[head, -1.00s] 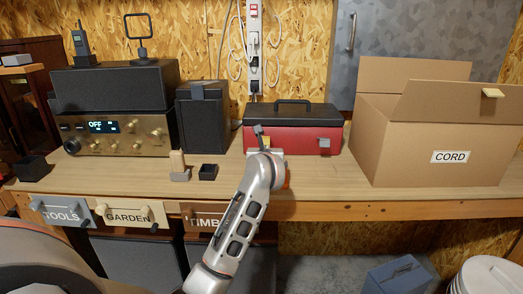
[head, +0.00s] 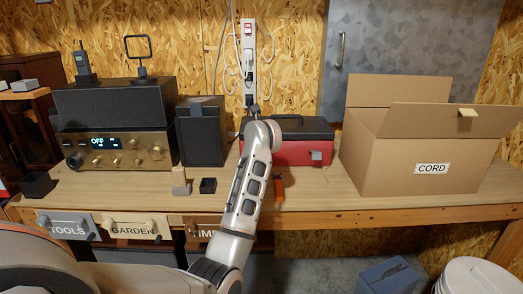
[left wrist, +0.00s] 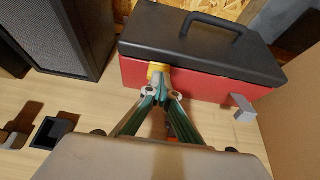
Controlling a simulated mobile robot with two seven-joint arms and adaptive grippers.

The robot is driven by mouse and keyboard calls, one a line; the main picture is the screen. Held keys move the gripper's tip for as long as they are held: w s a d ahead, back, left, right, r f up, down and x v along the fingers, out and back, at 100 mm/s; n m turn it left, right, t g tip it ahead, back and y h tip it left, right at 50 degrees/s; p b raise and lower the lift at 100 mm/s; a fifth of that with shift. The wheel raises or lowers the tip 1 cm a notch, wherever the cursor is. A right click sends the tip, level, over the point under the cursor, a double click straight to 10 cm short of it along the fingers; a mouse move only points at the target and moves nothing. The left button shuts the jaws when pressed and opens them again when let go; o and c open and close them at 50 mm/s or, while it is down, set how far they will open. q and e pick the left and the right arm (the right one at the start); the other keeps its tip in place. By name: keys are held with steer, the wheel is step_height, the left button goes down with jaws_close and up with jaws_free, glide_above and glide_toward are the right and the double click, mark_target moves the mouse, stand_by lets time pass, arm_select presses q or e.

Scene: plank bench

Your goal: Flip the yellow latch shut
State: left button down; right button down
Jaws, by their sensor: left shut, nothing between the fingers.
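The toolbox (head: 290,153) has a red body and a black lid, and stands at the back of the bench with its lid down. It also shows in the left wrist view (left wrist: 195,80). The yellow latch (left wrist: 157,70) is on its front near the lid seam, at the left part. My left gripper (left wrist: 162,93) is shut and empty, its fingertips right at or just before the latch; I cannot tell if they touch. In the head view my arm hides the latch and the fingers. A grey latch (left wrist: 243,107) juts from the toolbox front further right.
A speaker (head: 200,135) stands left of the toolbox and an open cardboard box (head: 405,150) right of it. An orange object (head: 279,190) lies on the bench (head: 325,198) in front.

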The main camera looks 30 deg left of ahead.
arm_select(q)
steer(key=shift+r, duration=0.1)
arm_select(e)
steer(key=shift+s, duration=0.1)
arm_select(q)
steer(key=shift+r+p, duration=0.6)
steer(key=shift+r, duration=0.1)
arm_select(e)
steer(key=shift+w+r, duration=0.2)
steer(key=shift+r, duration=0.55)
steer(key=shift+f, duration=0.1)
